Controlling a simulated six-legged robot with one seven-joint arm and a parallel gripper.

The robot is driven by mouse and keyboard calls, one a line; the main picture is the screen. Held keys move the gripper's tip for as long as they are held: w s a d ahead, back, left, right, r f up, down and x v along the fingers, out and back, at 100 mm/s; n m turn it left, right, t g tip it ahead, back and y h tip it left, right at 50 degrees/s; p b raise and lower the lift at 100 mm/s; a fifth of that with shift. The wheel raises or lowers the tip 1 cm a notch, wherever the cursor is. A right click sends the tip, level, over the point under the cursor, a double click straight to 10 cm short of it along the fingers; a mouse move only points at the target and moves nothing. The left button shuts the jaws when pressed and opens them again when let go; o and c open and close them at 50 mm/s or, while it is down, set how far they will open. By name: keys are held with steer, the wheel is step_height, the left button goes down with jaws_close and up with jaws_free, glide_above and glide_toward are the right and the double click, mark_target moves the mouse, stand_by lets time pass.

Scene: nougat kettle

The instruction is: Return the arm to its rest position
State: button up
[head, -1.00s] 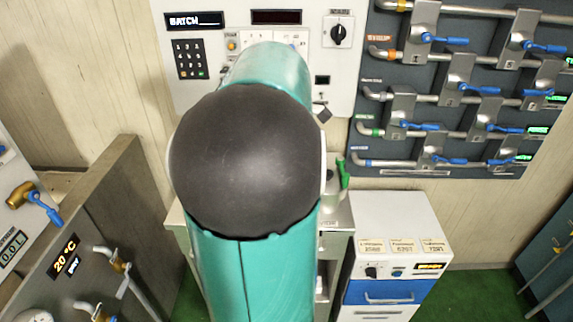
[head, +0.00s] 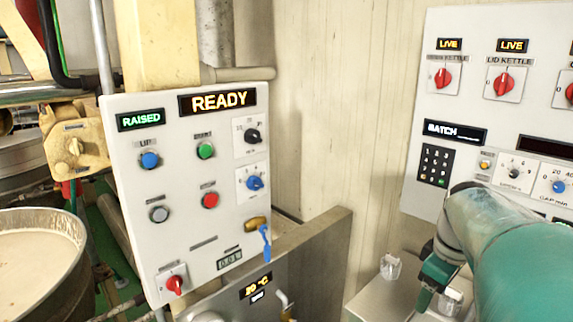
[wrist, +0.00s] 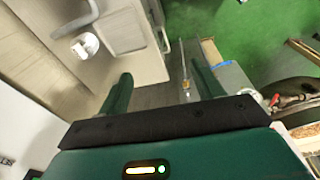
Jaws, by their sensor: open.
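My arm, teal with a dark joint, fills the lower right of the head view. My gripper (head: 436,302) hangs pointing down at the arm's end, below the keypad panel and over the pale bench. In the wrist view my gripper (wrist: 162,88) shows two dark green fingers spread apart, with nothing between them. The fingers touch nothing that I can see. Part of the wrist is hidden behind the arm in the head view.
The READY panel (head: 185,235) stands at centre left, with a kettle (head: 45,285) at far left. The BATCH panel (head: 420,195) is behind my arm. Green floor (wrist: 235,35) shows below.

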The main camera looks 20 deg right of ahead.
steer(key=w+a+f+m+t, duration=0.1)
steer(key=a+m+t, duration=0.2)
steer(key=a, duration=2.8)
steer(key=shift+w+f+t+y, duration=0.3)
steer(key=shift+f+t+y, duration=0.1)
steer(key=shift+t, duration=0.1)
steer(key=shift+c, duration=0.5)
steer(key=c, duration=0.6)
steer(key=shift+o, duration=0.2)
steer(key=shift+d, duration=0.15)
